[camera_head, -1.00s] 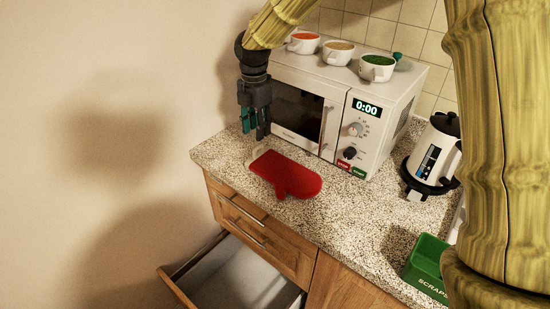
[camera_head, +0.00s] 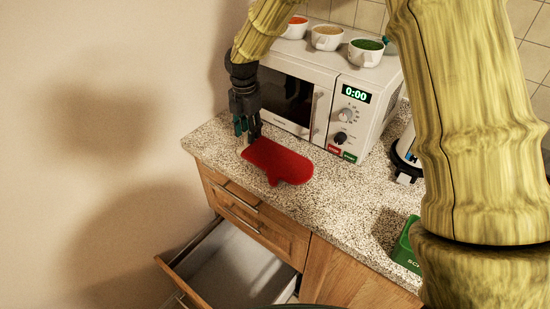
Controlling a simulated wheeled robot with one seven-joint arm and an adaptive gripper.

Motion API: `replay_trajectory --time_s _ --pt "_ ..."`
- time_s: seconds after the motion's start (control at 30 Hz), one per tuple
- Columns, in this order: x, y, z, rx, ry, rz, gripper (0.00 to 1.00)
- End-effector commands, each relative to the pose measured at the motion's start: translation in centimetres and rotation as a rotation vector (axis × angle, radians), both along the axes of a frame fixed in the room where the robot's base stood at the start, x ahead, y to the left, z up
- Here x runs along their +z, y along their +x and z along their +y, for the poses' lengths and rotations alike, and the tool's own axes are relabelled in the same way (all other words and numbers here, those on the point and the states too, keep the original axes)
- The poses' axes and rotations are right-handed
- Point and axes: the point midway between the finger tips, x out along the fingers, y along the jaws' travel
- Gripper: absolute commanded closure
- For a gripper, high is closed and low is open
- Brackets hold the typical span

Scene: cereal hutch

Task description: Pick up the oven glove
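The red oven glove (camera_head: 279,162) lies flat on the speckled countertop, in front of the microwave and near the counter's front edge. Its thumb points toward the front edge. My gripper (camera_head: 247,138) points down at the glove's left end, with its dark green fingers close together at or just behind the cuff. I cannot tell whether the fingers touch the glove, or whether they are parted or shut.
The white microwave (camera_head: 337,122) stands right behind the glove, with cups (camera_head: 327,38) on top. An open drawer (camera_head: 228,262) juts out below the counter. A green scraps box (camera_head: 406,246) and a partly hidden kettle (camera_head: 405,150) are at the right.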

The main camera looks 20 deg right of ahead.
Motion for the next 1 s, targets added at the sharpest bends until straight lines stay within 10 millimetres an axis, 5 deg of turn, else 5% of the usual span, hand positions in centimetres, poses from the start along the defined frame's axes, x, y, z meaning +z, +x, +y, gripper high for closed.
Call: replay_trajectory --time_s 0.2,0.53,0.73,1.0 --pt "-2.1 0.0 0.0 0.001 0.0 0.002 0.63" --pt "-2.6 0.0 0.0 0.001 0.001 -0.001 0.63" --pt "-2.6 0.0 0.0 0.001 0.001 0.001 1.0" --pt "-2.6 0.0 0.0 0.001 0.001 0.001 1.0"
